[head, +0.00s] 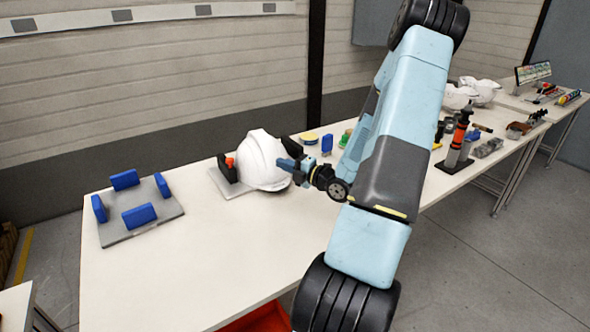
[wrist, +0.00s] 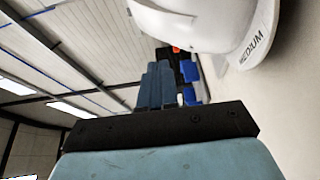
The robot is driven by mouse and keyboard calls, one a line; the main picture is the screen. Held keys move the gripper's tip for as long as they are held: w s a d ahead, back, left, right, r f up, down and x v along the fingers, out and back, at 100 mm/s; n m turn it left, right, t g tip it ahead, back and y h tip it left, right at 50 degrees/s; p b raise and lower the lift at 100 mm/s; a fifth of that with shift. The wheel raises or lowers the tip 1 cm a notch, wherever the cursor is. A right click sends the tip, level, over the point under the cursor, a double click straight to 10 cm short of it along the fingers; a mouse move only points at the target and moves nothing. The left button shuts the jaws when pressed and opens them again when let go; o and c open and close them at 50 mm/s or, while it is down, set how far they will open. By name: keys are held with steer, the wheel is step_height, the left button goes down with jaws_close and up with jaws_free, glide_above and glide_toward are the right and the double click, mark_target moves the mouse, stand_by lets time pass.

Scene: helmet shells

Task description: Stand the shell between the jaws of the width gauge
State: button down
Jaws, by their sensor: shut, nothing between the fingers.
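The white helmet shell (head: 263,160) stands tilted on its side at the width gauge, between the gauge's two black jaws. It also fills the top of the wrist view (wrist: 190,22), where its brim reads "MEDIUM". The width gauge (head: 228,191) is a pale plate with a black jaw and orange-red knob left of the shell; the other black jaw is behind its right side, partly hidden. My gripper (head: 286,164) is at the shell's right side, its fingers together and empty (wrist: 158,70). I cannot tell whether the fingertips touch the shell.
A grey plate with several blue blocks (head: 138,216) lies to the left. A yellow disc (head: 309,137), a blue block (head: 327,143) and a green item stand behind my arm. Tools and more white helmets (head: 458,97) are further right. The front of the table is clear.

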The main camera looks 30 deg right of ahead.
mark_target(270, 153)
steer(key=w, duration=0.4)
steer(key=shift+w+d, duration=0.3)
steer(key=shift+w, duration=0.55)
steer(key=w, duration=0.1)
steer(key=w+d, duration=0.1)
steer(key=w, duration=0.2)
steer(key=shift+w+d, duration=0.35)
steer(key=shift+d, duration=0.05)
steer(key=shift+s+a, duration=0.2)
steer(key=shift+s, duration=0.3)
steer(key=shift+s+a+f, duration=0.1)
steer(key=shift+s+a, duration=0.2)
steer(key=shift+s, duration=0.35)
steer(key=shift+s+a, duration=0.3)
steer(key=shift+s, duration=0.3)
steer(key=v, duration=1)
